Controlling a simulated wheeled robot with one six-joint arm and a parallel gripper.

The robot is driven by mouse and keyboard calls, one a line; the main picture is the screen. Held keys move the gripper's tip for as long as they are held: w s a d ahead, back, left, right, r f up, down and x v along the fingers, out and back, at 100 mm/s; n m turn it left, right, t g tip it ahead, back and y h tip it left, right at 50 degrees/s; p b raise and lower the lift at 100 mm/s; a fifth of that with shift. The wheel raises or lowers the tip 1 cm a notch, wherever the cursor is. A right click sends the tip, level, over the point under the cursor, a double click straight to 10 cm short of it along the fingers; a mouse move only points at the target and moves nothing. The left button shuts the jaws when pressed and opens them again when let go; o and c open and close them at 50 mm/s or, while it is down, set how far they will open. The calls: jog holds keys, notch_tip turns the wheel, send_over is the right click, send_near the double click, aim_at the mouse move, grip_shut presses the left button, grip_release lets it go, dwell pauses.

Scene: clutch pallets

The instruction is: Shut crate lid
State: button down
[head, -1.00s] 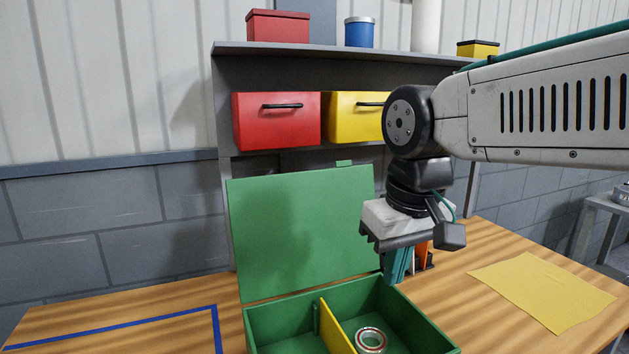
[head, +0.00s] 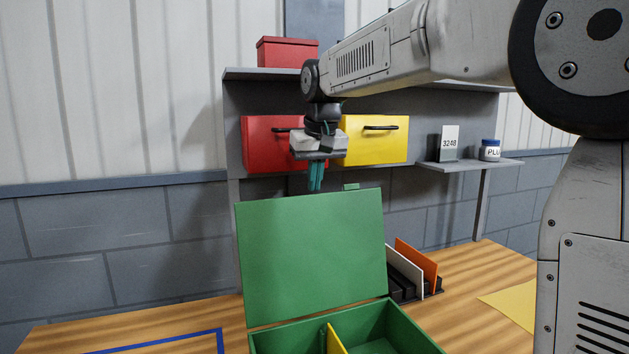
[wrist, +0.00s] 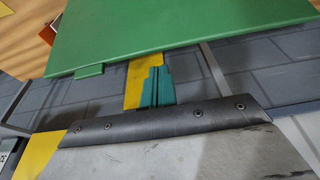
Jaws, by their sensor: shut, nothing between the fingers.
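The green crate (head: 412,330) stands on the wooden bench with its lid (head: 312,255) raised, nearly upright at the back. A small tab (head: 351,187) sits on the lid's upper edge. My gripper (head: 315,188) is shut and empty, with teal fingers pointing down. In the head view it appears just above the lid's top edge, left of the tab. In the wrist view the fingers (wrist: 156,80) show close to the lid's edge (wrist: 190,35), with a gap between. Whether they are behind the lid is hard to tell. The crate's lower part is cut off by the frame.
Red (head: 262,142) and yellow (head: 375,140) drawers hang under the shelf behind my gripper. A yellow divider (head: 335,340) stands in the crate. A black rack (head: 404,284) with white and orange panels stands right of the lid. A blue line marks the bench at left.

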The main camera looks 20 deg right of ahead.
jog(key=x, duration=0.7)
jog(key=shift+f, duration=0.1)
jog(key=shift+s+a, duration=0.1)
